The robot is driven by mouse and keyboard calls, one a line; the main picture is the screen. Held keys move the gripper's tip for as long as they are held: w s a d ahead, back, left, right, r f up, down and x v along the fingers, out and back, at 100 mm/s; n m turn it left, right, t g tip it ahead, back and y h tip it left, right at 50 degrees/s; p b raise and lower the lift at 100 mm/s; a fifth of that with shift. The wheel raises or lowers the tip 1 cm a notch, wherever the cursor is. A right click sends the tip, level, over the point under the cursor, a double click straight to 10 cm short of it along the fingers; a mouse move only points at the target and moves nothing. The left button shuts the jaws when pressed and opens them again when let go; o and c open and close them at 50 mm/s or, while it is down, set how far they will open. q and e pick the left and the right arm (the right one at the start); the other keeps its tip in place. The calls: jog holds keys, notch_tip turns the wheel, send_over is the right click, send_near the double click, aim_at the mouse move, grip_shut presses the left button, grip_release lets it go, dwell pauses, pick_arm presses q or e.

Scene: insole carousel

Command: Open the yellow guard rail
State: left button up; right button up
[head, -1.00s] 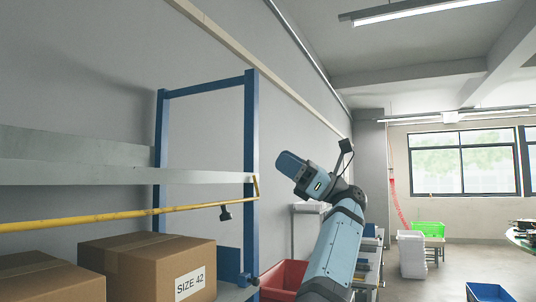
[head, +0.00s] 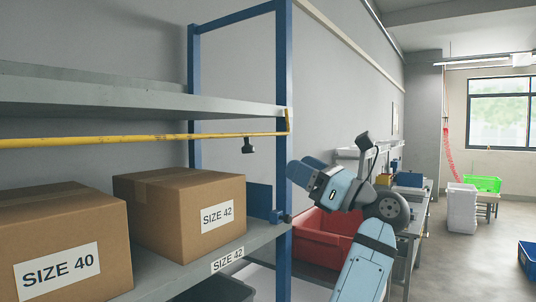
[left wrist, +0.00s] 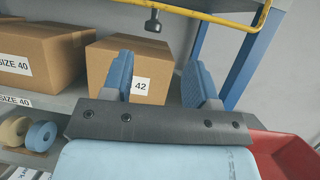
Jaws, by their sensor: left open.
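The yellow guard rail (head: 130,140) runs level across the front of the blue-post rack, above the cartons. Its right end bends up at the blue post, and a black knob (head: 248,146) hangs below it near that end. In the left wrist view the rail (left wrist: 205,15) crosses the top, with the knob (left wrist: 153,23) above the fingers. My left gripper (head: 297,172) is in front of the right post, lower than the rail and apart from it. In the left wrist view my left gripper (left wrist: 160,76) is open and empty. My right gripper is out of view.
A SIZE 40 carton (head: 60,240) and a SIZE 42 carton (head: 180,215) sit on the shelf (head: 235,250) below the rail. A red bin (head: 325,238) stands right of the post, behind my arm. Open floor lies at the right.

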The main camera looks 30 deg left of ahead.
aim_at(248, 149)
pick_arm(q)
jog(key=a+r+p, duration=0.1)
jog(key=a, duration=0.2)
jog(key=a+r+t, duration=0.1)
jog(key=a, duration=0.3)
jog(key=s+a+r+m+t+p, duration=0.1)
jog(key=a, duration=0.3)
jog(key=shift+p, duration=0.35)
jog(key=shift+a+r, duration=0.2)
jog(key=shift+a, duration=0.5)
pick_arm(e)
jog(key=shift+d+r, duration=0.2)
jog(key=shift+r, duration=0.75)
pick_arm(q)
jog(key=shift+c, duration=0.5)
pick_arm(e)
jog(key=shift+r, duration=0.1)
pick_arm(q)
grip_shut()
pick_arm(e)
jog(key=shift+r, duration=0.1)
